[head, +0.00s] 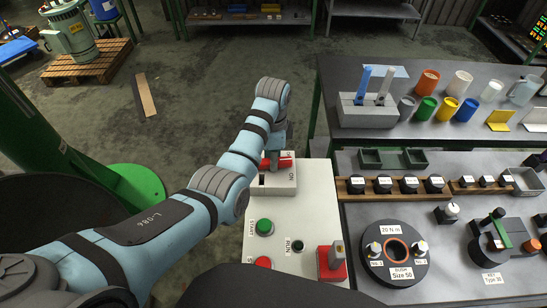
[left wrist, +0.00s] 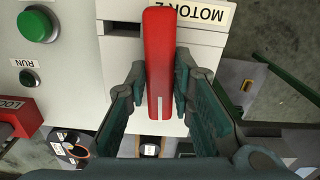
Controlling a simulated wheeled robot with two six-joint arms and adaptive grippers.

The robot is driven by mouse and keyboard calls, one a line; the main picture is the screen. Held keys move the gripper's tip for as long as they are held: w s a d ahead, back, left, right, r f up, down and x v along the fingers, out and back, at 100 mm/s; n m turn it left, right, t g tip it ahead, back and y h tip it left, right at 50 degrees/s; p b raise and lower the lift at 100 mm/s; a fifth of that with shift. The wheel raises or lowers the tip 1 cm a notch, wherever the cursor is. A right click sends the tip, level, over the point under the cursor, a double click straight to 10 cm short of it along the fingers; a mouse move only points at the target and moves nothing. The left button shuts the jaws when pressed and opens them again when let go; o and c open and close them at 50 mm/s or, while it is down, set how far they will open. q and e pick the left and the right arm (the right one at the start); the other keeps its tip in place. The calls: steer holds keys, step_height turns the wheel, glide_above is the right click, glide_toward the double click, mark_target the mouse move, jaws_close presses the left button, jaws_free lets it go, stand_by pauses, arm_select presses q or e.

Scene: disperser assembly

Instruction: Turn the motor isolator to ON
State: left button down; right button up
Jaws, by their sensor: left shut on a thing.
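The motor isolator is a pale grey box (head: 278,186) at the far end of the white control panel (head: 312,215), with a red handle (head: 286,163) on top. An ON label shows on the box near its right side. In the left wrist view the red handle (left wrist: 158,60) stands lengthwise with a white mark near its lower end, and a MOTOR 2 label lies behind it. My left gripper (head: 272,158) is shut on the handle, with one finger on each side in the left wrist view (left wrist: 159,95). My left wrist partly hides the handle in the head view. My right gripper is not in view.
On the panel are a green button (head: 264,227), a red button (head: 263,262), a RUN indicator (head: 297,246) and a red block with a grey lever (head: 332,262). To the right, a bench (head: 450,130) carries cups, labelled parts and a round fixture (head: 396,254).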

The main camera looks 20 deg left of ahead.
arm_select(q)
steer(key=shift+w+r+m, duration=0.1)
steer(key=shift+m, duration=0.4)
steer(key=c, duration=1.4)
jaws_free()
steer(key=shift+a, duration=0.1)
